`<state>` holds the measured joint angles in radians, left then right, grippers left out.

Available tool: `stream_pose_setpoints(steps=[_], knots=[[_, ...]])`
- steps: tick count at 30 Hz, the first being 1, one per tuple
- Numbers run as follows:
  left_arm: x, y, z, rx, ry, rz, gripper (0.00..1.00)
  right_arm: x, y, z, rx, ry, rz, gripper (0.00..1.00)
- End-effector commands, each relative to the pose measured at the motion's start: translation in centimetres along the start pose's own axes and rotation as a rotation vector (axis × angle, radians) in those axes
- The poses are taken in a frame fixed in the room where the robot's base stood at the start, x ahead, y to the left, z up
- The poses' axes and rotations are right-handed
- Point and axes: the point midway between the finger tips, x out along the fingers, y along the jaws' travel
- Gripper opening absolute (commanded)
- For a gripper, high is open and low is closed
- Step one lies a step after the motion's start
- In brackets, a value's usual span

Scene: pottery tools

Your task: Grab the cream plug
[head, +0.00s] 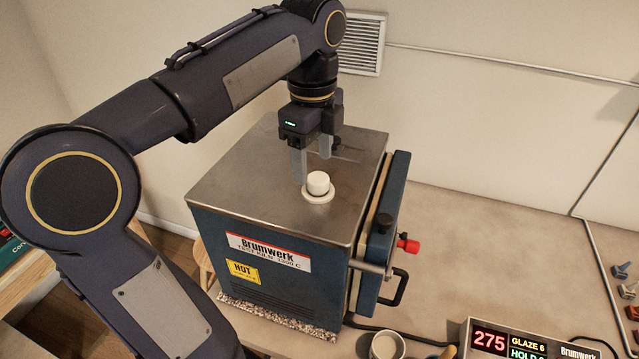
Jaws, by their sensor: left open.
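The cream plug (318,183) is a short, pale round knob sitting upright in a pale ring (317,196) on the metal top of the blue kiln (290,192). My left gripper (312,166) points down just above and behind the plug, its two grey fingers apart. The fingers are empty. Whether the near finger touches the plug or its ring I cannot tell. My right gripper is not in view.
A controller with a red display (489,341) and a cup (386,345) stand at the front. The bench (500,250) right of the kiln is mostly clear.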

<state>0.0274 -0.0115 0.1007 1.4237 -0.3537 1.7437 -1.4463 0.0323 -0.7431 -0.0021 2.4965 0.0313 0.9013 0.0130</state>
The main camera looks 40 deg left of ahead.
Motion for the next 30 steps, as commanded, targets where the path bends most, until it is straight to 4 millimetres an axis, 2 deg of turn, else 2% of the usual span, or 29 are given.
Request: stream_pose_setpoints(steps=[8,17,27,30], knots=[[3.8,-0.3,-0.4,-0.001,0.0,0.003,0.61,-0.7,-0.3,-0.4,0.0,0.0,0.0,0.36],[4.3,-0.4,-0.4,-0.001,0.0,0.001,0.6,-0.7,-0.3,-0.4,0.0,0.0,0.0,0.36],[4.2,-0.4,-0.4,-0.001,0.0,0.001,0.15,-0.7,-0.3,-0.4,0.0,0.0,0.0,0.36],[4.2,-0.4,-0.4,-0.001,0.0,0.001,0.13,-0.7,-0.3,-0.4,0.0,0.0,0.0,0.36]])
